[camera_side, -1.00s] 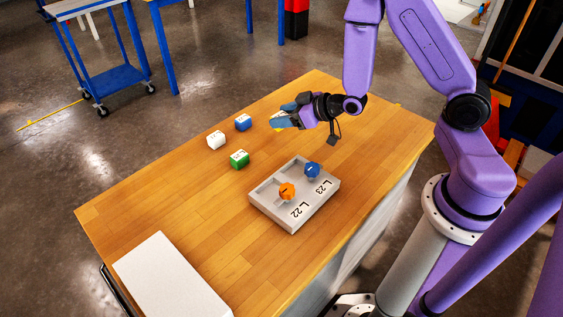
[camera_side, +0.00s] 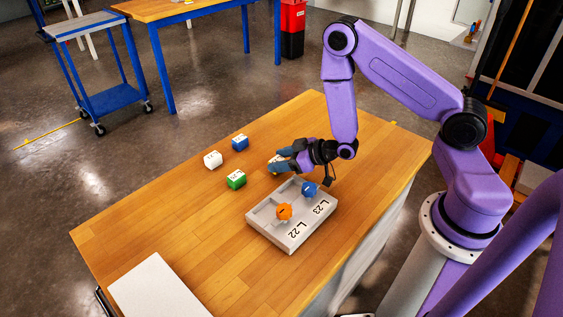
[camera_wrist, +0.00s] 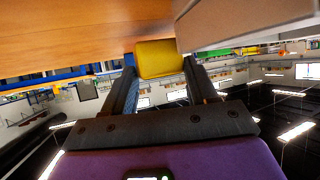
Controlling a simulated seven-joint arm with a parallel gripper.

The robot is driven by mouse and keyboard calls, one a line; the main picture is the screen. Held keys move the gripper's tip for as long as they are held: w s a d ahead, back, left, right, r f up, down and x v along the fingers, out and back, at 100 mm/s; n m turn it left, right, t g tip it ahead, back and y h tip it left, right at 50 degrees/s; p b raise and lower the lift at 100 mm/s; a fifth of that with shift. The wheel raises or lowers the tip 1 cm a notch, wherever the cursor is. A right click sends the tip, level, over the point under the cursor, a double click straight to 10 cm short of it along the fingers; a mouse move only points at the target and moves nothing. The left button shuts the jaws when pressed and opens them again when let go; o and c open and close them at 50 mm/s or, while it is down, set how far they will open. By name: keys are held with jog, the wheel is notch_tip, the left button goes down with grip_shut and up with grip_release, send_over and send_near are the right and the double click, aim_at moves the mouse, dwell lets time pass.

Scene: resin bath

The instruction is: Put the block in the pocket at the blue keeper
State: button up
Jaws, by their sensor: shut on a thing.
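My gripper (camera_side: 281,161) is shut on a yellow block (camera_wrist: 158,58), which sits between the fingertips in the wrist view. The grey fixture (camera_side: 292,242) lies on the table, marked L22 and L23. The blue keeper (camera_side: 309,188) is on its L23 side and the orange keeper (camera_side: 284,212) on its L22 side. The gripper and block are just behind the fixture's far edge, beside the blue keeper's side. The block's exact height is unclear.
White (camera_side: 212,160), blue (camera_side: 239,142) and green (camera_side: 236,180) blocks stand on the wooden table (camera_side: 180,225) left of the gripper. A white slab (camera_side: 158,287) lies at the near left corner. The table between slab and fixture is clear.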

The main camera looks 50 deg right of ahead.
jog(key=shift+f, duration=0.45)
jog(key=shift+f, duration=0.1)
jog(key=o, duration=1.1)
